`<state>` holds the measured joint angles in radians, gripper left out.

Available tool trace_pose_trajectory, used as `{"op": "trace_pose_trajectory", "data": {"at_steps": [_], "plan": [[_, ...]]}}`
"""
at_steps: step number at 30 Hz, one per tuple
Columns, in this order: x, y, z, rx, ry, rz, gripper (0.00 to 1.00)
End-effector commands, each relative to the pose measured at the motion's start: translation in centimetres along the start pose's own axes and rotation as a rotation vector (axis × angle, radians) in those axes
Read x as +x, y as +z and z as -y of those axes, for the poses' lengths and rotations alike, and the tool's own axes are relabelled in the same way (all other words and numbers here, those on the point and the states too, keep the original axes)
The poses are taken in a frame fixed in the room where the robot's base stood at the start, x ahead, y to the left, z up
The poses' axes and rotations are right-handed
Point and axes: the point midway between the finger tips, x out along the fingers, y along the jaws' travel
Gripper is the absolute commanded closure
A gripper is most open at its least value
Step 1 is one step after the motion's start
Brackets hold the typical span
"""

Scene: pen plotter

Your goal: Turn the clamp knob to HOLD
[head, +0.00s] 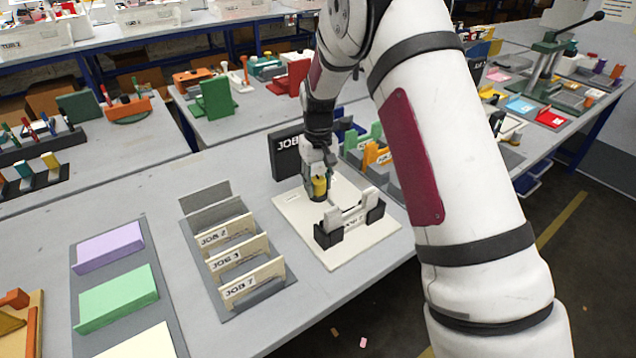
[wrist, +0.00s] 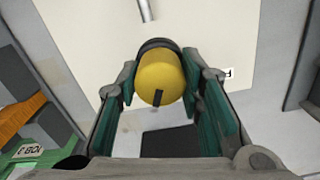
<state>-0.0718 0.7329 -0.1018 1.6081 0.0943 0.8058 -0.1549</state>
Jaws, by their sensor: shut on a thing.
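The yellow clamp knob (head: 319,187) stands on the cream plotter board (head: 379,235) in the head view. It also shows in the wrist view (wrist: 165,75), with a black pointer mark on its face and a dark collar behind it. My gripper (wrist: 160,92) has one finger on each side of the knob and is shut on it. A small white label, partly readable, lies to the right of the knob in the wrist view; I cannot read a HOLD mark. A pen carriage piece (head: 347,217) in white and black sits on the board beside the knob.
A rack of JOB cards (head: 238,250) stands left of the board. A dark JOB sign (head: 287,154) stands behind it. Green and orange holders (head: 376,152) are to the right, near my arm. Purple and green pads (head: 108,247) lie at the far left.

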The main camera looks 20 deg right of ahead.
Motion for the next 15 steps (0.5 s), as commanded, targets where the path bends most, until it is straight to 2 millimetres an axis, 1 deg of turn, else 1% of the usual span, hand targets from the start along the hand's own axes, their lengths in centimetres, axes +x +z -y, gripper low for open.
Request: {"op": "trace_pose_trajectory", "data": {"at_steps": [6, 15], "plan": [[-0.03, -0.09, 0.03, 0.17, 0.0, -0.003, 0.94], [-0.05, -0.09, 0.04, 0.323, -0.001, -0.003, 0.94]]}}
